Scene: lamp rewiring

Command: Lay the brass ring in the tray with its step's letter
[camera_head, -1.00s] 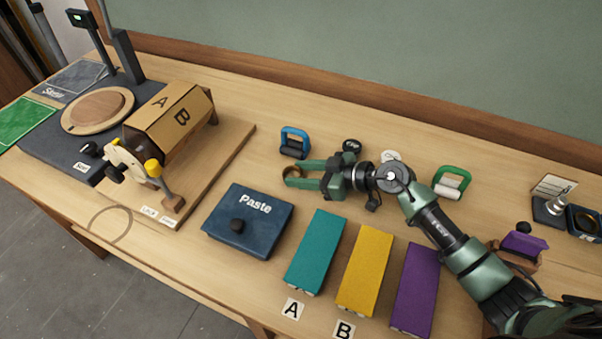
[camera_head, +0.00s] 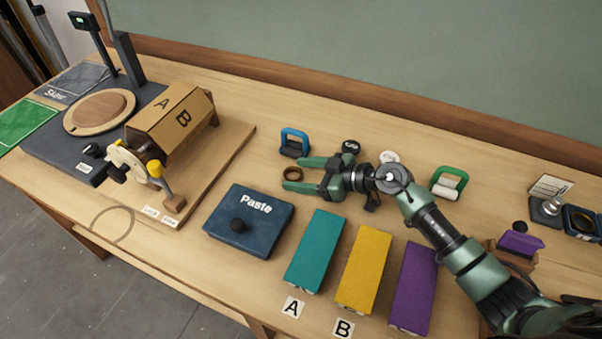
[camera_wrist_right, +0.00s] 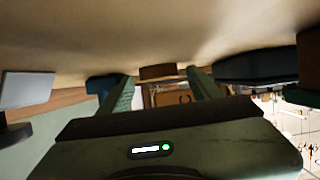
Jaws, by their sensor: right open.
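The small brass ring (camera_head: 292,174) lies on the table between the blue-handled item and the Paste box. My right gripper (camera_head: 295,173) is open with its fingertips at either side of the ring. I cannot tell whether they touch it. In the right wrist view a brown ring-like thing (camera_wrist_right: 158,71) shows ahead, between the two fingers. A teal block-shaped container (camera_head: 316,250), a yellow one (camera_head: 364,268) and a purple one (camera_head: 414,288) stand in a row. Cards A (camera_head: 293,307) and B (camera_head: 343,328) lie before the teal and yellow ones. My left gripper is not in view.
The dark blue Paste box (camera_head: 260,218) with its knob is just in front of the gripper. A blue-handled item (camera_head: 294,143) stands behind the ring, and a green-handled one (camera_head: 449,181) is further right. The lettered drum (camera_head: 170,120) sits on a wooden board at left.

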